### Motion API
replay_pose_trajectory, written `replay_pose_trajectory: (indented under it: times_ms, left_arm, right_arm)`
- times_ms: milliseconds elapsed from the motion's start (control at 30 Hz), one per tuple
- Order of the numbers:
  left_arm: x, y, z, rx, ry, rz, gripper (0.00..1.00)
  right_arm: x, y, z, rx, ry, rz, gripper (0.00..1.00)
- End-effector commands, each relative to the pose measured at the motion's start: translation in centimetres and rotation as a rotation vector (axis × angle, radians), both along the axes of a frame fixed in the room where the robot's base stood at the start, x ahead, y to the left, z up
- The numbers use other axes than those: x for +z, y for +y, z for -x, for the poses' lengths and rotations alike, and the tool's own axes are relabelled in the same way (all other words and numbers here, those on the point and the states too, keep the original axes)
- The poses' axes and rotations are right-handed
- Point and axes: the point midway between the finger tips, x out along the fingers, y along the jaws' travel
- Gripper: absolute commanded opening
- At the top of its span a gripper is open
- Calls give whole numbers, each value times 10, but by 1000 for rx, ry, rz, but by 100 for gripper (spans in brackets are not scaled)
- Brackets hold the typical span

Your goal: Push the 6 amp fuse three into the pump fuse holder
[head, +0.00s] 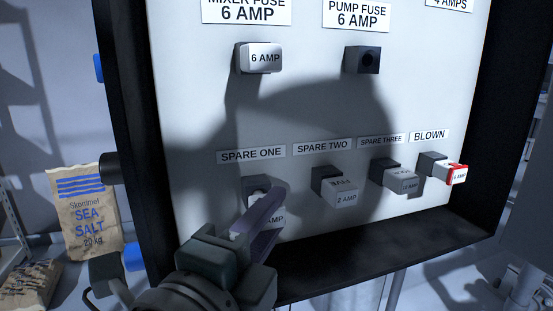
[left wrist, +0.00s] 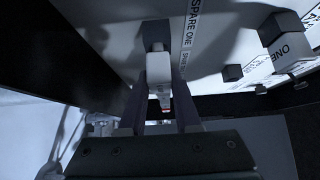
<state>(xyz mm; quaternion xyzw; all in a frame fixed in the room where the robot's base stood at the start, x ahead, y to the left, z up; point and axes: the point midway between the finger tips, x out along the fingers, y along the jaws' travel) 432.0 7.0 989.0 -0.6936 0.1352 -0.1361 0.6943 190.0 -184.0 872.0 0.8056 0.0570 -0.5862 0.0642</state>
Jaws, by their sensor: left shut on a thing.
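A pale fuse (left wrist: 158,68) sits at the spare one holder (left wrist: 155,33). In the head view only "AMP" shows on its face (head: 275,220); its number and name are hidden. My left gripper (head: 258,220) is shut on this fuse, one finger on each side; the wrist view shows the fingers (left wrist: 160,105) beside it. The fuse's inner end meets the holder; how deep it sits I cannot tell. The pump fuse holder (head: 362,60) is a dark, empty socket at the upper right of the panel. My right gripper is not in view.
The mixer holder has a 6 AMP fuse (head: 263,58). Spare two has a 2 AMP fuse (head: 343,192), spare three a grey fuse (head: 402,182), blown a red-marked fuse (head: 456,174). The dark cabinet frame (head: 135,130) juts around the panel. The panel's middle is clear.

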Motion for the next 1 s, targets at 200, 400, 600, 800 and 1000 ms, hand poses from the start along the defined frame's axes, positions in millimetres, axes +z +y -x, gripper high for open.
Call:
replay_pose_trajectory:
  times_ms: [200, 400, 600, 800, 1000]
  left_arm:
    - [1, -3, 10, -1, 0, 1, 0]
    - [0, -6, 18, -1, 0, 1, 0]
    - [0, -9, 27, -1, 0, 1, 0]
    - [0, -11, 35, -1, 0, 0, 0]
    - [1, -13, 39, 0, -1, 1, 0]
  right_arm:
    - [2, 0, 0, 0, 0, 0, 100]
    - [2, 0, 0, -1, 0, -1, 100]
    - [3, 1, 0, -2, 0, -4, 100]
    - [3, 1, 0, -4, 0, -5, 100]
    - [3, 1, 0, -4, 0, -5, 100]
